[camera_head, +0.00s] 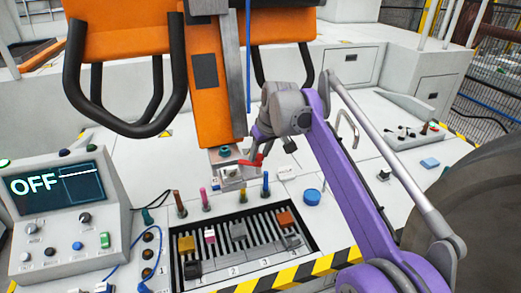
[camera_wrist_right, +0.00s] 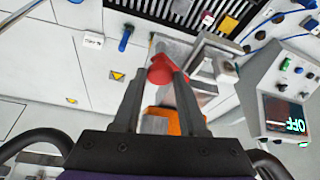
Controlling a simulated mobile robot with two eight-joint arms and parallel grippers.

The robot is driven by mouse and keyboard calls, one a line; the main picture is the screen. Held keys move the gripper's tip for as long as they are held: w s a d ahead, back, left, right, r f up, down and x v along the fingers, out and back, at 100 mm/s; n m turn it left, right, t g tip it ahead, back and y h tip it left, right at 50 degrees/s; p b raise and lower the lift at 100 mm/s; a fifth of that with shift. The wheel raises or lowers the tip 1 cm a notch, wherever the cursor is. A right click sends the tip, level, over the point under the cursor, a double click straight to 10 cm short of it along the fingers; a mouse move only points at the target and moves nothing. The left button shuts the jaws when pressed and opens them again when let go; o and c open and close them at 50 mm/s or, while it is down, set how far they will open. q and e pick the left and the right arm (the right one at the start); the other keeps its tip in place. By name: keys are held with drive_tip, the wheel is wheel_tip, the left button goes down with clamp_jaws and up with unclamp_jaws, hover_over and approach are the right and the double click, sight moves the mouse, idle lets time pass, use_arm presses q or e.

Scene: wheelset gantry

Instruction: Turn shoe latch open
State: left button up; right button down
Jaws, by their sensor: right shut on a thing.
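The shoe latch is a small red handle (camera_head: 251,161) beside a grey metal block (camera_head: 229,176) under the orange post, near the middle of the head view. In the right wrist view the red latch (camera_wrist_right: 164,69) sits between the two dark fingertips of my right gripper (camera_wrist_right: 157,77), which is shut on it. My purple right arm reaches in from the lower right, and the gripper (camera_head: 258,146) partly hides the latch's far side in the head view. A grey metal bracket (camera_wrist_right: 222,65) stands beside the latch in the wrist view. My left gripper is not in view.
The orange post (camera_head: 208,85) and black tube loops (camera_head: 125,130) hang close above and left. A control box (camera_head: 75,243) with a screen reading OFF stands at left. A slotted tray (camera_head: 245,228) with coloured blocks and several upright pegs lies in front. A blue round knob (camera_head: 312,196) is to the right.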

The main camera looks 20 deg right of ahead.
drive_tip(key=m+h, duration=0.1)
drive_tip(key=m, duration=0.1)
drive_tip(key=m+p, duration=0.1)
drive_tip(key=m, duration=0.1)
drive_tip(key=m+h+p, duration=0.1)
drive_tip(key=m, duration=0.1)
drive_tip(key=shift+a+r+h, duration=0.2)
drive_tip(key=shift+a+h, duration=0.1)
drive_tip(key=m+h+p, duration=0.1)
drive_tip(key=m, duration=0.2)
drive_tip(key=shift+w+m, duration=0.15)
drive_tip(key=shift+m, duration=0.15)
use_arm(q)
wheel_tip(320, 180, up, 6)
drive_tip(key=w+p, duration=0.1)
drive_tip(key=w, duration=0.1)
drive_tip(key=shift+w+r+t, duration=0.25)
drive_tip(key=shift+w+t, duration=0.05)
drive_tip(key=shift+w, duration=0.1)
use_arm(e)
drive_tip(key=shift+a+f+m+g+h, duration=0.1)
drive_tip(key=shift+m+g+h, duration=0.25)
drive_tip(key=shift+m, duration=0.55)
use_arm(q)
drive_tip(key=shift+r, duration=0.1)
use_arm(e)
drive_tip(key=shift+c, duration=2.2)
unclamp_jaws()
drive_tip(key=shift+f, duration=0.1)
